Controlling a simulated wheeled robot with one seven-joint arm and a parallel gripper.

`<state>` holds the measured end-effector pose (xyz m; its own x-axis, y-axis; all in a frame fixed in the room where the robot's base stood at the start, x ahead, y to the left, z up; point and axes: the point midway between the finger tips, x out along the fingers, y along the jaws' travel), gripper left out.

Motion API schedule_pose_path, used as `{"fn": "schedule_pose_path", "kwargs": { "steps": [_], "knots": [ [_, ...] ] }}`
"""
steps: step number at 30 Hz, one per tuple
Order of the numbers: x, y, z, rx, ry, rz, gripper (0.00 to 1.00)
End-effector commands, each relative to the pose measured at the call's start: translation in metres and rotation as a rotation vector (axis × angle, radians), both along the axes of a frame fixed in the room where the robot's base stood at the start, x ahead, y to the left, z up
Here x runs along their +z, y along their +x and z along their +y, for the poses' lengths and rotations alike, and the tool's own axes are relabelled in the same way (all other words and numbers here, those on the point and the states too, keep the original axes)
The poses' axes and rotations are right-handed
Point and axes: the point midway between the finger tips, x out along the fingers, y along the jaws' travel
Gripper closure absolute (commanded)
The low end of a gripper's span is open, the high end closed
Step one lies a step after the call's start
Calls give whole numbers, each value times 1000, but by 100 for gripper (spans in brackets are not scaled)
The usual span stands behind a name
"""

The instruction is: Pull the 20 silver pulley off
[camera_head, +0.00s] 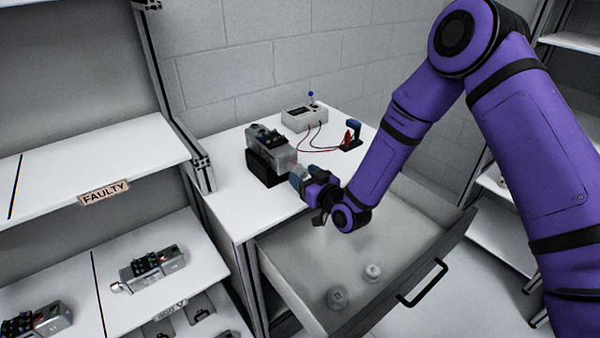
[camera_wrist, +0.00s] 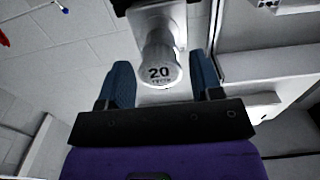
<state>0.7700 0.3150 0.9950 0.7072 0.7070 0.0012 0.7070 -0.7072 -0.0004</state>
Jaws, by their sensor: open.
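The silver pulley marked 20 (camera_wrist: 160,72) shows in the wrist view, on the end of the grey servo unit. In the head view the servo unit (camera_head: 275,150) rests on a black stand (camera_head: 263,168) on the white table, its pulley end facing my gripper. My gripper (camera_head: 298,176) is at that end; in the wrist view its two blue fingers (camera_wrist: 164,88) are open, one on each side of the pulley. Gaps show between the fingers and the pulley. In the head view the gripper mostly hides the pulley.
An open drawer (camera_head: 300,290) below the table holds two loose pulleys (camera_head: 338,298) (camera_head: 373,272). A tester box (camera_head: 304,118) with wires and a blue and black tool (camera_head: 352,136) stand behind. Shelves at left hold other servo units (camera_head: 152,268) and a FAULTY label (camera_head: 104,193).

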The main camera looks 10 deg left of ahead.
Motion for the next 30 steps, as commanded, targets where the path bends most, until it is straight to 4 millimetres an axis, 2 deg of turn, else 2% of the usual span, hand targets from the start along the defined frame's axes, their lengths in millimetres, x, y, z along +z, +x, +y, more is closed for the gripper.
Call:
{"fn": "schedule_pose_path", "kwargs": {
  "steps": [6, 7, 12, 30],
  "knots": [
    [0, 0, 0, 0, 0, 0, 41],
    [0, 0, 0, 0, 0, 0, 45],
    [0, 0, 0, 0, 0, 0, 81],
    [0, -3, -4, 0, -1, -1, 81]
  ]
}}
